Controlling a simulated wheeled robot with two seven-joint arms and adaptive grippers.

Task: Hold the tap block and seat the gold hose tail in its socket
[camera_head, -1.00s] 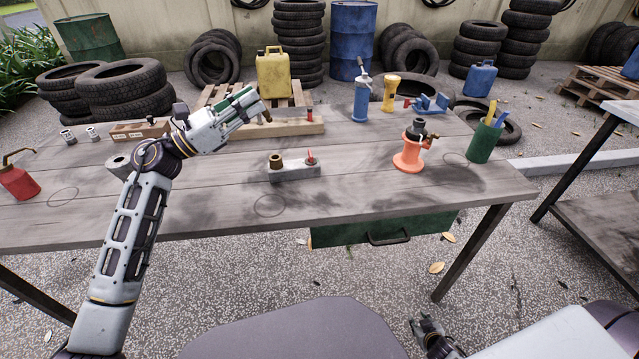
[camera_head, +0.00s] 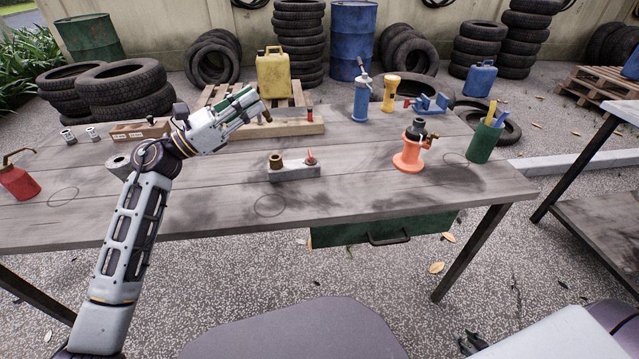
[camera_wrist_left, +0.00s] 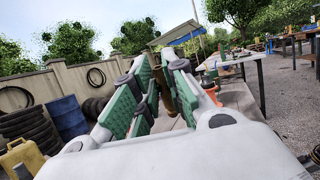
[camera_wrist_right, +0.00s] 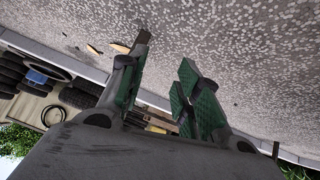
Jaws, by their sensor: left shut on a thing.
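The tap block (camera_head: 293,173) is a grey block on the near middle of the table. It has a brass socket (camera_head: 275,161) on its left and a red tap (camera_head: 310,158) on its right. My left gripper (camera_head: 257,107) is above the table, behind and above the block, shut on the gold hose tail (camera_head: 267,116). The hose tail also shows between the green finger pads in the left wrist view (camera_wrist_left: 154,92). It is clear of the socket. My right gripper (camera_wrist_right: 165,80) is open and empty. It hangs low at the bottom right of the head view (camera_head: 468,343), off the table.
A wooden board (camera_head: 290,128) lies behind the block. An orange tool (camera_head: 410,150) and a green cup (camera_head: 484,143) stand to the right. A red oil can (camera_head: 18,182) stands at far left. A green drawer (camera_head: 350,232) hangs under the front edge. The table around the block is clear.

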